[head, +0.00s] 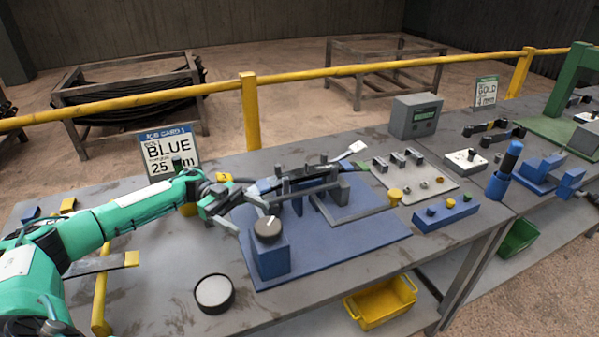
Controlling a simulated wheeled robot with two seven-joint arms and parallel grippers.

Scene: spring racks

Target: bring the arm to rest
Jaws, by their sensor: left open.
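My left arm (140,206) is teal and reaches in from the left over the grey workbench. My left gripper (232,212) is open beside the left end of a grey and dark rack fixture (335,205) on a blue base plate (370,238). I cannot tell whether its fingers touch anything. A blue block with a dark knob (268,262) stands at the front left of the plate. My right gripper is not in view.
A job card (168,153) reading BLUE stands behind the arm. A round white-topped dish (214,293) lies at the front. A grey box (415,115) and a tray of small parts (440,189) are to the right. A yellow rail (330,70) runs behind.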

